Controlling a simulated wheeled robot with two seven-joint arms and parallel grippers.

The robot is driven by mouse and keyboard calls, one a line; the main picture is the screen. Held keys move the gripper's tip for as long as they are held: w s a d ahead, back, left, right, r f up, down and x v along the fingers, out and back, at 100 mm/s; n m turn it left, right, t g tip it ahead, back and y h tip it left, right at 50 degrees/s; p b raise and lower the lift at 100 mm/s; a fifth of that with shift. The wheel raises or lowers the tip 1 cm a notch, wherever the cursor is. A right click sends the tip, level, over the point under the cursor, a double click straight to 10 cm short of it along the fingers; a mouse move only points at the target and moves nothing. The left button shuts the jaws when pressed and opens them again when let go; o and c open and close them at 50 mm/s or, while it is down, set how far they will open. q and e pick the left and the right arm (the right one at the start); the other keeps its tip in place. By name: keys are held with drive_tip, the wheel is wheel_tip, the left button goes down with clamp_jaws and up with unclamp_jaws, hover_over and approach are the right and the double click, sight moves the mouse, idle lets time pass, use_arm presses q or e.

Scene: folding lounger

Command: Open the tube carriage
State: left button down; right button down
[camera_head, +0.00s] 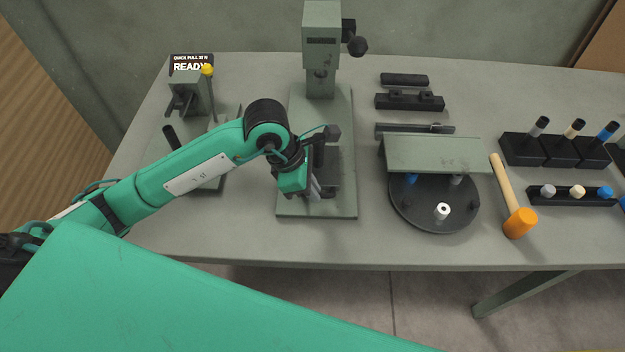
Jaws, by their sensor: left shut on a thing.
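My left gripper (316,190) reaches in from the left, over the base plate (287,206) of the grey-green press (321,40). It is shut, apparently on part of the dark tube carriage (332,178), which sits low on the plate in front of the press column. The gripper and its wrist cover the left part of the carriage, so the exact grip point and how far the carriage stands open cannot be told. My right gripper is not in view.
A "READY" display (191,64) and a small green fixture stand at the left. Right of the press are dark bars (405,101), a round turntable (412,211) under a green cover (437,154), an orange mallet (520,223) and black tube racks (522,150).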

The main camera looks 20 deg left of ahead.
use_arm(q)
drive_tip(key=shift+s+d, duration=0.25)
drive_tip(key=shift+s, duration=0.65)
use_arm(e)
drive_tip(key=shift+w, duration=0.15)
use_arm(q)
drive_tip(key=c, duration=1.5)
unclamp_jaws()
